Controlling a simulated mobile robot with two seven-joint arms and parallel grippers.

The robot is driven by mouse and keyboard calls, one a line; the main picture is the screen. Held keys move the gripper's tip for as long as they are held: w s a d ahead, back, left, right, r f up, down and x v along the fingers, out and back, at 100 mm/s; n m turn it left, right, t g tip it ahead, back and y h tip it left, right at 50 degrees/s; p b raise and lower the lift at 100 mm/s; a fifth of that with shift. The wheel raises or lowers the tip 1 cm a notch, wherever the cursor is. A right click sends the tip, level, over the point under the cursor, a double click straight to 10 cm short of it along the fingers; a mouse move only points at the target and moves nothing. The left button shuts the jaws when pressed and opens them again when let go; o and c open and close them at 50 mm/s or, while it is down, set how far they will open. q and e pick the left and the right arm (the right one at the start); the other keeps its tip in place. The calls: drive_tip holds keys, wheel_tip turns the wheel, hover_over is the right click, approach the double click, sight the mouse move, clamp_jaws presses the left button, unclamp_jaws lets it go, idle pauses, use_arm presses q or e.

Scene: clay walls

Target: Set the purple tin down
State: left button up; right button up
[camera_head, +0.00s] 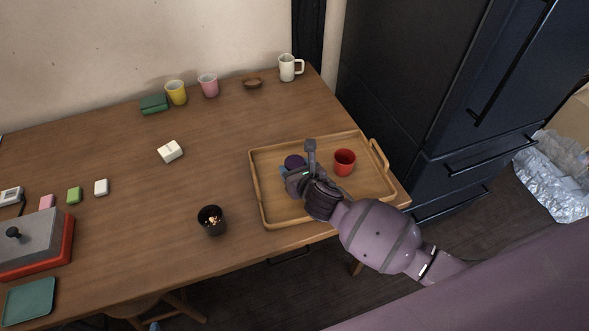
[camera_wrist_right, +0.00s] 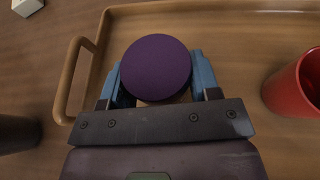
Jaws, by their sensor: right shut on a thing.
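The purple tin (camera_wrist_right: 156,67) is round with a flat dark purple top. My right gripper (camera_wrist_right: 160,88) is shut on it, with a blue finger at each side. In the head view the tin (camera_head: 294,161) shows at the left part of the wooden tray (camera_head: 257,193), partly hidden by my right gripper (camera_head: 290,171). I cannot tell whether the tin's base touches the tray. My left gripper is not in view.
A red cup (camera_head: 344,162) stands on the tray, right of the tin. A black cup (camera_head: 211,220) with small bits inside stands left of the tray. A white box (camera_head: 170,151) lies farther back. The tray's middle front looks free.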

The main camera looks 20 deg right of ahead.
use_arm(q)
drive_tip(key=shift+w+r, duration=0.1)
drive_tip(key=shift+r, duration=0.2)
use_arm(e)
drive_tip(key=shift+f, duration=0.1)
drive_tip(key=o, duration=0.5)
drive_tip(key=shift+f, duration=0.1)
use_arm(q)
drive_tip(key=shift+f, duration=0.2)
use_arm(e)
drive_tip(key=o, duration=0.4)
drive_tip(key=shift+o, duration=0.2)
drive_tip(key=shift+r, duration=0.2)
drive_tip(key=shift+s+d+r, duration=0.1)
drive_tip(key=shift+s+r, duration=0.1)
drive_tip(key=shift+s, duration=0.1)
drive_tip(key=p+v, duration=0.2)
drive_tip(key=v, duration=0.8)
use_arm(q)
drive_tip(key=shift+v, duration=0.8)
use_arm(e)
drive_tip(key=shift+s+r, duration=0.15)
drive_tip(key=shift+s, duration=0.45)
